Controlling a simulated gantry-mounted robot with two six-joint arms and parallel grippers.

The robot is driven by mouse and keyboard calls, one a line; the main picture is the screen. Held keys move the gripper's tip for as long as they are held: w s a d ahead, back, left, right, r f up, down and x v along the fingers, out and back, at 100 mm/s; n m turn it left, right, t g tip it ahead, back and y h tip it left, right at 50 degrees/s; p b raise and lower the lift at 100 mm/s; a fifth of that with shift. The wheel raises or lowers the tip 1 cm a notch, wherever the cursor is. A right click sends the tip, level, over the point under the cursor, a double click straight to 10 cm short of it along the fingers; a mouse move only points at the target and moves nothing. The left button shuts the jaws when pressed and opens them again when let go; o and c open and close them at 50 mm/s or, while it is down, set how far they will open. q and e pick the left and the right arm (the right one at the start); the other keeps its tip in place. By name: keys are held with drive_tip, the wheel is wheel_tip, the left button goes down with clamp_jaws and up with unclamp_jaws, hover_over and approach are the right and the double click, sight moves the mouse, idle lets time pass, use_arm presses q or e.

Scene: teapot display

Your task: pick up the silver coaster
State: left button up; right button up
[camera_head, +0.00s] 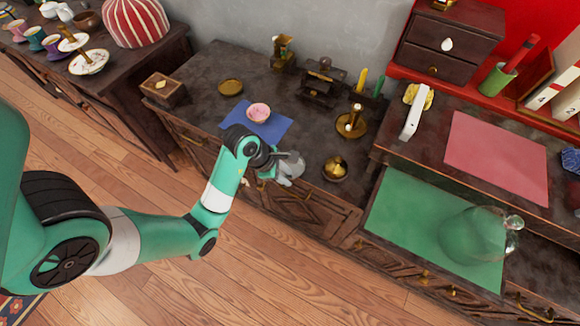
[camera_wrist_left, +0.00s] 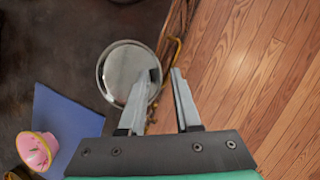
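The silver coaster (camera_wrist_left: 120,67) is a round, shiny disc with a raised-looking rim, lying on the dark cabinet top near its front edge in the left wrist view. My left gripper (camera_wrist_left: 164,74) is open. One finger overlaps the coaster in that view, and the other is just beyond its right rim; I cannot tell whether they touch it. In the head view the left gripper (camera_head: 278,172) is at the cabinet's front edge, partly covering the coaster (camera_head: 295,160). My right gripper is in neither view.
A pink bowl (camera_head: 259,111) stands on a blue mat (camera_head: 275,125) left of the coaster. A brass bowl (camera_head: 335,168) and a brass candle holder (camera_head: 351,125) stand to its right. A green mat (camera_head: 400,205) with a glass cloche (camera_head: 470,235) is farther right.

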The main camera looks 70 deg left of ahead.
use_arm(q)
clamp_jaws()
idle(1.2)
